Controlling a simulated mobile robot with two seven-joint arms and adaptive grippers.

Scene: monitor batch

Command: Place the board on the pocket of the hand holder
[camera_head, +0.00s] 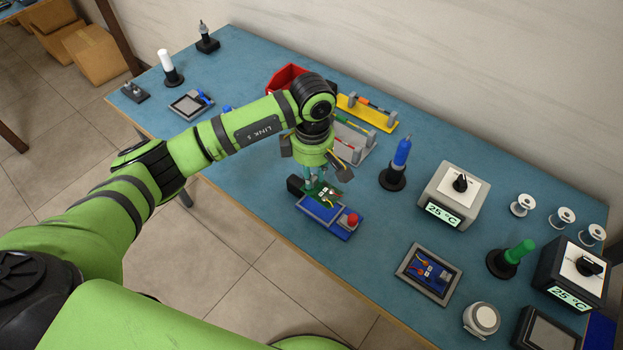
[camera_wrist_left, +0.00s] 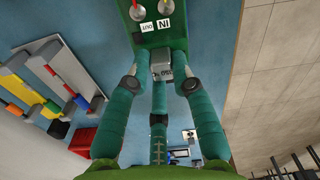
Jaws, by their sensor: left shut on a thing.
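My left gripper (camera_head: 318,180) is shut on a green board (camera_head: 326,194) with small parts on it. In the left wrist view, the board (camera_wrist_left: 165,22) is at the top, with the gripper fingers (camera_wrist_left: 160,85) closed on its near edge. It bears IN and OUT labels and two metal posts. My right gripper is not in view.
A grey tray with a blue board (camera_head: 428,274) lies to the right, another grey tray (camera_head: 190,105) to the left. A blue-handled tool in a stand (camera_head: 397,168), a 25 °C station (camera_head: 450,195), a yellow rack (camera_head: 367,112) and a red bin (camera_head: 285,79) stand behind.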

